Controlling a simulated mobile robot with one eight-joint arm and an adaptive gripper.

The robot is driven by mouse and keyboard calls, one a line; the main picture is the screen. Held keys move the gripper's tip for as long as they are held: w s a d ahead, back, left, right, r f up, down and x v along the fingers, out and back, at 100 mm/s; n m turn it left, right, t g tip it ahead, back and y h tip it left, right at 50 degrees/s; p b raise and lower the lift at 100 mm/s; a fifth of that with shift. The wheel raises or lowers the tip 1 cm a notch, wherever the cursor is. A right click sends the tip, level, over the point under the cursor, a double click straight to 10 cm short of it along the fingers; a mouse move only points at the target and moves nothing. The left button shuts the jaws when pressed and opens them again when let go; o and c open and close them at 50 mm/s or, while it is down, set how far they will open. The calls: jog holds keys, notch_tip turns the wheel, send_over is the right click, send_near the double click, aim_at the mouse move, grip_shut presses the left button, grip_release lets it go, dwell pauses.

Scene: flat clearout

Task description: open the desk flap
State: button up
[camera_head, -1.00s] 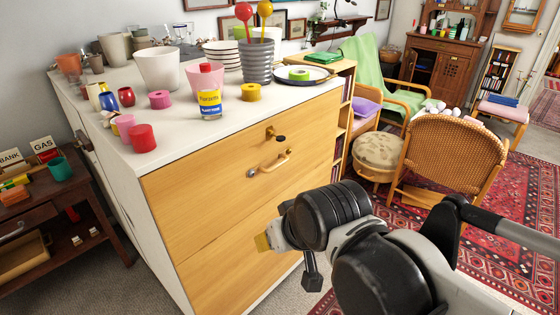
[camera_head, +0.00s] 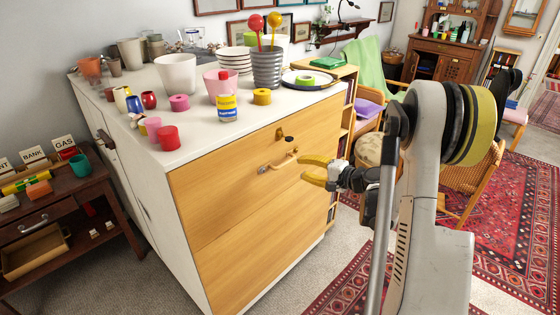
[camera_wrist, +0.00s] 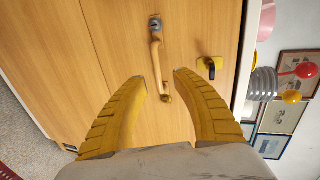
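The desk flap (camera_head: 225,190) is the upright wooden front panel at the top of a white cabinet, and it looks closed. Its brass handle (camera_head: 278,162) sits near the upper edge; the handle also shows in the wrist view (camera_wrist: 157,62). A keyhole plate with a dark key or knob (camera_head: 281,135) is just above the handle; it shows right of the handle in the wrist view (camera_wrist: 208,67). My gripper (camera_head: 305,168) has yellow fingers, open and empty, just right of the handle. In the wrist view the gap between the fingertips (camera_wrist: 160,77) lines up with the handle, apparently without touching.
The white cabinet top (camera_head: 190,137) holds cups, bowls, tape rolls and a blue-yellow jar (camera_head: 228,108) near its front edge. A dark side table (camera_head: 60,200) stands at the left. A wicker chair (camera_head: 465,185) and red rug (camera_head: 510,200) are at the right.

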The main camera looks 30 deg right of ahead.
aim_at(288, 163)
jog(key=shift+m+t, duration=0.4)
jog(key=b+x, duration=0.1)
jog(key=x, duration=0.2)
jog(key=d+f+b+x, duration=0.1)
jog(key=x, duration=0.2)
jog(key=b+x, duration=0.1)
jog(key=x, duration=0.3)
jog(key=shift+w+d+f, duration=0.15)
jog(key=shift+w+d, duration=0.05)
jog(key=shift+d, duration=0.2)
grip_shut()
